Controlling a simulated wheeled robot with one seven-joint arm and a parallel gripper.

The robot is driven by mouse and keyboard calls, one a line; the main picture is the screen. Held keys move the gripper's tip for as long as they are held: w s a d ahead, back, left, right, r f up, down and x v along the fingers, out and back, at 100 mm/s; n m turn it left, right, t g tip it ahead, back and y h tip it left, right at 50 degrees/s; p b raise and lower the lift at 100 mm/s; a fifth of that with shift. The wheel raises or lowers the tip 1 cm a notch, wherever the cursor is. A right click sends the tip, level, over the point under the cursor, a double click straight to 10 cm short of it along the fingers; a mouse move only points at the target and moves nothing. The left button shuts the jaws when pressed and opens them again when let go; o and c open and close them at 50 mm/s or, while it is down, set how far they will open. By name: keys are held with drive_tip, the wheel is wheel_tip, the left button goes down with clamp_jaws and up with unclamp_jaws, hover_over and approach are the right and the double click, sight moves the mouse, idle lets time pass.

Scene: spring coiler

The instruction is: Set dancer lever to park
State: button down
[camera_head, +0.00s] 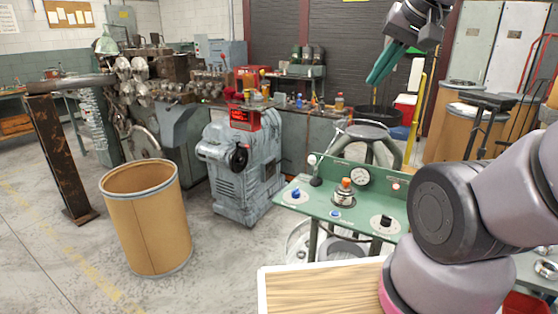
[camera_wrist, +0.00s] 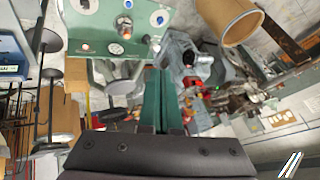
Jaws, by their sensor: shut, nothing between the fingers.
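The green control panel (camera_head: 325,206) stands at the centre right of the head view and carries a gauge (camera_head: 361,176), a blue knob (camera_head: 295,193), an orange-topped button (camera_head: 345,183) and a black knob (camera_head: 385,220). A black ball (camera_head: 315,182) and a pale knob (camera_head: 312,159) sit at its left end; I cannot tell for sure which part is the dancer lever, or its setting. My gripper (camera_head: 386,64) is shut and empty, high above and behind the panel. In the wrist view its green fingers (camera_wrist: 163,100) are together, with the panel (camera_wrist: 100,22) beyond them at the top.
A brown drum (camera_head: 146,220) stands on the floor at left, also in the wrist view (camera_wrist: 228,18). A grey machine with a red display (camera_head: 245,118) stands left of the panel. A stool (camera_head: 367,132) is behind it. My arm covers the panel's right side.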

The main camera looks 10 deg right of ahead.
drive_tip(key=shift+w+a, duration=0.25)
drive_tip(key=shift+a, duration=0.2)
drive_tip(key=w+a+f+n+g+h, duration=0.3)
drive_tip(key=w+f+n+g+h, duration=0.3)
drive_tip(key=w+f+n, duration=0.85)
drive_tip(key=w+a+f+n+t+h, duration=0.2)
drive_tip(key=w+a+f+n+t, duration=0.1)
drive_tip(key=a+f+n, duration=0.3)
drive_tip(key=w+a+f+n+t+h, duration=0.2)
drive_tip(key=a+f+n, duration=0.4)
drive_tip(key=f+n, duration=0.3)
drive_tip(key=shift+w+a+n+t, duration=0.25)
drive_tip(key=shift+w+n+t, duration=0.35)
drive_tip(key=shift+t, duration=0.5)
